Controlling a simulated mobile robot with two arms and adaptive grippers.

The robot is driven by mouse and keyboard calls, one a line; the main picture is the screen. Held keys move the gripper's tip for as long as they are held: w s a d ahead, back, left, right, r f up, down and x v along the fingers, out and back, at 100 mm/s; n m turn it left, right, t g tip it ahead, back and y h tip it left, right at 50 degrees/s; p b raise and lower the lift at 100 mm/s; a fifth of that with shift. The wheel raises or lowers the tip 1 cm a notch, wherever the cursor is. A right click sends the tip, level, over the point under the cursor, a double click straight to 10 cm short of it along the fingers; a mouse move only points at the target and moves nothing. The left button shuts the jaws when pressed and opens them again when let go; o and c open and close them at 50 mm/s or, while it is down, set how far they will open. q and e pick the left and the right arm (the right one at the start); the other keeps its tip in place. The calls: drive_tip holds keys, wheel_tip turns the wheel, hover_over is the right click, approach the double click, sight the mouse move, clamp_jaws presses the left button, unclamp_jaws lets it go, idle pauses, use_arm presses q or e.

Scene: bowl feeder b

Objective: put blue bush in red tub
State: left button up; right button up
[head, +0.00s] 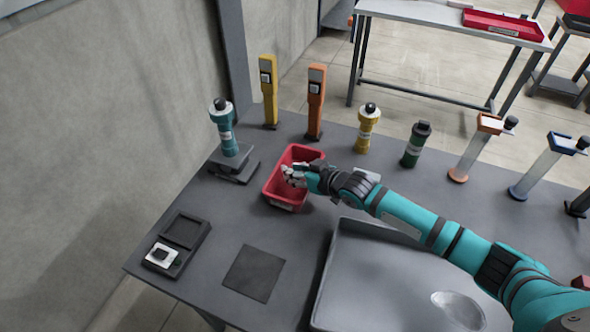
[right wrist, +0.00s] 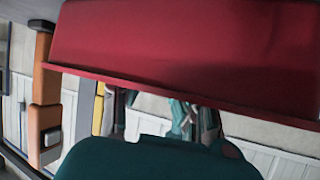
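The red tub (head: 297,152) stands on the grey table, left of the large grey tray. It also fills the upper part of the right wrist view (right wrist: 190,45). My right gripper (head: 289,176) reaches in from the right and its fingers are over the tub's opening. The fingers are small and partly merge with the tub, so I cannot tell whether they are open or shut. I cannot make out a blue bush in either view; the tub's inside is partly hidden by the gripper. My left gripper is not in view.
The grey tray (head: 335,270) holds a clear dish (head: 458,308). A teal bottle (head: 224,132) stands on a scale behind left. Yellow (head: 269,95) and orange (head: 316,100) posts stand behind the tub. A dark square mat (head: 254,273) lies in front, with free table around it.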

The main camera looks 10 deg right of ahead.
drive_tip(key=shift+o, duration=1.4)
drive_tip(key=shift+r, duration=0.15)
drive_tip(key=v, duration=1.2)
drive_tip(key=shift+r, duration=0.5)
drive_tip(key=shift+f, duration=0.1)
